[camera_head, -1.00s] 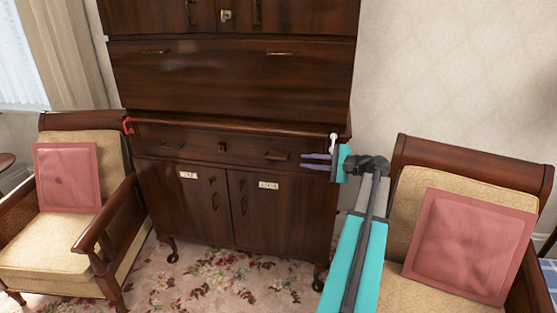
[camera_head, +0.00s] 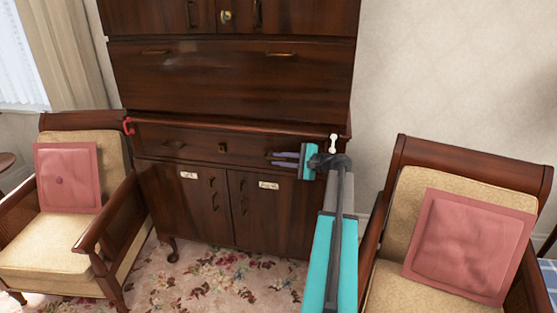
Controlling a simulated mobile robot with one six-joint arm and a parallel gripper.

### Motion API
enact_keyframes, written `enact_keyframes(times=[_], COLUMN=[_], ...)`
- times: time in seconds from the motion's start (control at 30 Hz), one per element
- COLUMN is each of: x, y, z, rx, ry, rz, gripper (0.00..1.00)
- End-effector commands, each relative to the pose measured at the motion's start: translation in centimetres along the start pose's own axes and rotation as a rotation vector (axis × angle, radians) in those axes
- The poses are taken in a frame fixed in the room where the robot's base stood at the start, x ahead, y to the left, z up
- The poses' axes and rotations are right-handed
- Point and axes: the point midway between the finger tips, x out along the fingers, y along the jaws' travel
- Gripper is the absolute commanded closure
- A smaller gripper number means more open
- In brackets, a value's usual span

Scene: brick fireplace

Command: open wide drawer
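The wide drawer (camera_head: 205,147) is a dark wood front across the middle of the cabinet, with a handle (camera_head: 173,144) at left and a small keyhole plate (camera_head: 222,148) at centre. It looks closed, flush with the cabinet. My gripper (camera_head: 271,158) points left at the drawer's right handle, its two purple fingers one above the other with a small gap between them. The fingers cover most of that handle. I cannot tell whether they touch it.
A wide panel with two handles (camera_head: 225,75) sits above the drawer, and cabinet doors (camera_head: 195,205) below. A cushioned armchair stands at left (camera_head: 55,245) and another at right (camera_head: 400,190), beside my arm. A red item (camera_head: 128,126) and a white item (camera_head: 333,143) are at the ledge ends.

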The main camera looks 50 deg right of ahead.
Motion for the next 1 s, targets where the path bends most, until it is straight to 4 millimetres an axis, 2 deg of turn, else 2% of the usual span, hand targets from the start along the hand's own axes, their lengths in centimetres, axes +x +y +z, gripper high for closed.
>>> enact_keyframes(times=[0.13,0.43,0.53,0.57,1.0], x=[0.75,0.88,0.87,0.87,0.87], y=[-0.01,0.01,0.01,0.01,0.02], z=[0.02,0.04,0.03,0.03,0.04], rx=[0.0,0.0,0.0,0.0,0.0], ry=[-0.001,0.0,0.0,0.0,-0.001], rz=[0.0,0.0,0.0,0.0,0.0], gripper=[0.84,0.84,0.99,1.0,1.0])
